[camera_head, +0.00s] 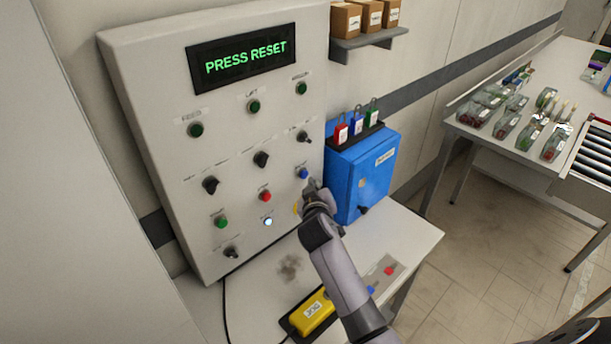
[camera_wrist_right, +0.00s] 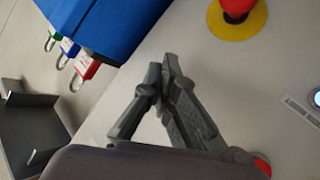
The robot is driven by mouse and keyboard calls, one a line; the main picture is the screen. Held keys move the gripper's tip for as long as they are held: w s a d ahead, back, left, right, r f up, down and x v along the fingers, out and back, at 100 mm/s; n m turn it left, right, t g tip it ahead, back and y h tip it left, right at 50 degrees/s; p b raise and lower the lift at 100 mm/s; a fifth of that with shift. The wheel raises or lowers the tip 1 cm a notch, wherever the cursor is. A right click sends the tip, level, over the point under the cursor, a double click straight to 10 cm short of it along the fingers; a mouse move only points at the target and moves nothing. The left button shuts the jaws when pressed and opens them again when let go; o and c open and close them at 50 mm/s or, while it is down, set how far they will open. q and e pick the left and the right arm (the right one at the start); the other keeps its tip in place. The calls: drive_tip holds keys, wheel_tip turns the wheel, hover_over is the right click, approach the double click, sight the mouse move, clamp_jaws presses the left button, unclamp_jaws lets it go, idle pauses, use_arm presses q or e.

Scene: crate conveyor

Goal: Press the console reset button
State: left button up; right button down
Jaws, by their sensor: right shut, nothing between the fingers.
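The grey console (camera_head: 150,110) has a display (camera_head: 241,60) reading "PRESS RESET". A blue button (camera_head: 303,173) sits at its right side; its label is too small to read, so I cannot confirm which button is reset. My right gripper (camera_head: 310,186) is shut and empty, its tips just beside the blue button; contact cannot be told. In the right wrist view, the closed fingertips (camera_wrist_right: 165,72) point at the panel and the blue button does not show. Also on the console are a red button (camera_head: 265,196), a lit white button (camera_head: 268,222) and a green button (camera_head: 221,222). My left gripper is out of view.
A red mushroom button on a yellow disc (camera_wrist_right: 257,30) lies close to the fingers. A blue box (camera_head: 367,170) with padlocks adjoins the console's right side. The white table (camera_head: 415,240) below holds a yellow device (camera_head: 312,312). Another table with packs stands at the right.

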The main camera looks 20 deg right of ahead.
idle(0.4)
drive_tip(key=shift+w+a, duration=0.15)
drive_tip(key=shift+w, duration=0.3)
drive_tip(key=shift+w+a+b, duration=0.15)
drive_tip(key=shift+w+b, duration=0.25)
idle(0.6)
drive_tip(key=shift+s+r, duration=0.1)
drive_tip(key=shift+s+d+p, duration=0.3)
drive_tip(key=shift+s+p, duration=0.2)
drive_tip(key=shift+s, duration=0.25)
drive_tip(key=s+p, duration=0.1)
drive_tip(key=s+d, duration=0.1)
drive_tip(key=s, duration=0.1)
drive_tip(key=s+p, duration=0.1)
drive_tip(key=shift+s+d+p, duration=0.3)
drive_tip(key=shift+s, duration=0.05)
